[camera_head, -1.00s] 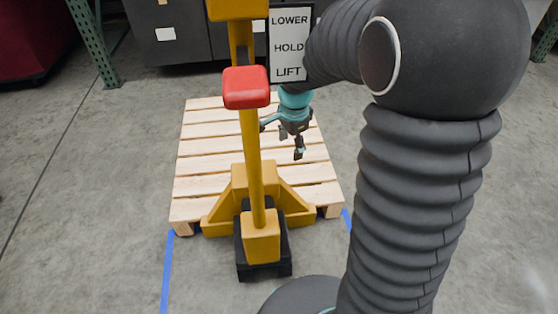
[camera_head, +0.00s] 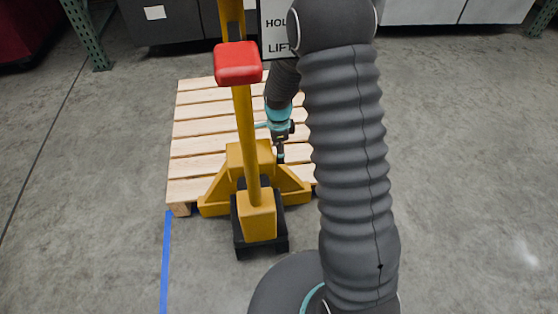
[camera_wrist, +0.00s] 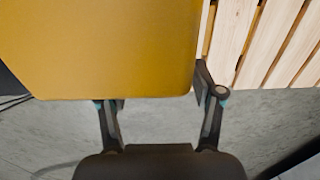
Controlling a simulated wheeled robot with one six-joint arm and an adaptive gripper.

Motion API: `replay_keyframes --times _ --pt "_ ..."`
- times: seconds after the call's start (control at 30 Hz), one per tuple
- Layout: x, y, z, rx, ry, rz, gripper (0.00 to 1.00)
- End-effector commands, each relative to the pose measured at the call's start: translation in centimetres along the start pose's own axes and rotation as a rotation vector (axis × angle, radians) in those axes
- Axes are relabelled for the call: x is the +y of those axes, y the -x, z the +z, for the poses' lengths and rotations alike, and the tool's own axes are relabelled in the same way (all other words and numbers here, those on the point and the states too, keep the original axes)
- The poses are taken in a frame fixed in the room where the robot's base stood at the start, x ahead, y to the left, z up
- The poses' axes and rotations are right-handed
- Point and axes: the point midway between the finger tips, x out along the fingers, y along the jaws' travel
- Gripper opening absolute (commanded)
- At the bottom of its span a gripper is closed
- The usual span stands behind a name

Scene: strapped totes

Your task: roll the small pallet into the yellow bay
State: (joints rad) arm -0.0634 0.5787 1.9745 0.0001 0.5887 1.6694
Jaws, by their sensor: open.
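The small wooden pallet (camera_head: 205,125) lies behind the yellow pallet truck (camera_head: 250,150), and the truck's yellow body is at its near edge. A red block (camera_head: 238,63) sits on the truck's upright yellow post. My gripper (camera_head: 280,158) is low over the pallet's right part, just right of the post, partly behind my arm. In the wrist view my gripper (camera_wrist: 160,100) has its fingers spread, with a yellow surface (camera_wrist: 110,45) close in front and pallet slats (camera_wrist: 265,40) at upper right. Whether a finger touches the yellow surface I cannot tell. No yellow bay is clearly visible.
A blue floor line (camera_head: 166,262) runs toward me from the pallet's near left corner. A sign reading HOL and LIFT (camera_head: 279,32) stands behind, partly hidden by my arm. Dark cabinets (camera_head: 175,22) and a green rack post (camera_head: 85,35) line the back. Grey floor is clear on both sides.

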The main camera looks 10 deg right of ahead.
Motion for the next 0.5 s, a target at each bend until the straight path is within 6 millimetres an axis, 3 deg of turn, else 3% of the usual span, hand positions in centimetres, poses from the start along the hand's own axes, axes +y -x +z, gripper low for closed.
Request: replay_keyframes --times 0.2,0.5 --pt "0.1 -3.6 0.0 0.0 0.001 0.002 0.67" --pt "0.0 -5.7 0.0 0.0 0.001 0.001 0.67"
